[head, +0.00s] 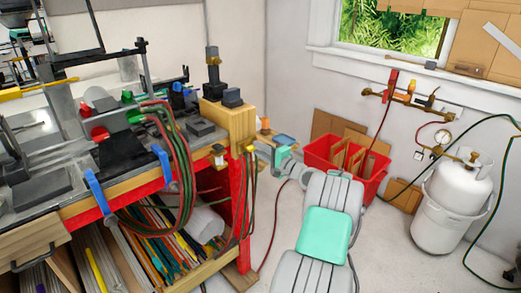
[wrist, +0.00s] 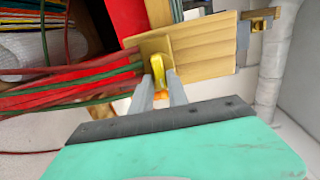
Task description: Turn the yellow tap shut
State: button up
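The yellow tap (wrist: 158,66) is at the end of the wooden bench beam, in front of a small wooden plate. In the head view the yellow tap (head: 250,149) is small, at the bench's right corner. My gripper (wrist: 160,76) has its two grey fingers apart, with the tap's yellow handle between and just beyond the tips. Whether either finger touches it I cannot tell. In the head view my gripper (head: 260,147) is at the bench corner, partly hard to make out. The tap's lower part is partly hidden by the fingers.
Red and green hoses (wrist: 65,90) run close to the left of the tap. The wooden beam (wrist: 205,50) and a red bench leg (head: 241,205) are close by. A red crate (head: 318,152) and a white gas cylinder (head: 450,205) stand to the right.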

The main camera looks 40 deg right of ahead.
jog(key=shift+o, duration=1.4)
jog(key=s, duration=0.7)
jog(key=shift+s+b, duration=0.35)
jog(key=shift+b, duration=0.1)
jog(key=shift+d, duration=0.1)
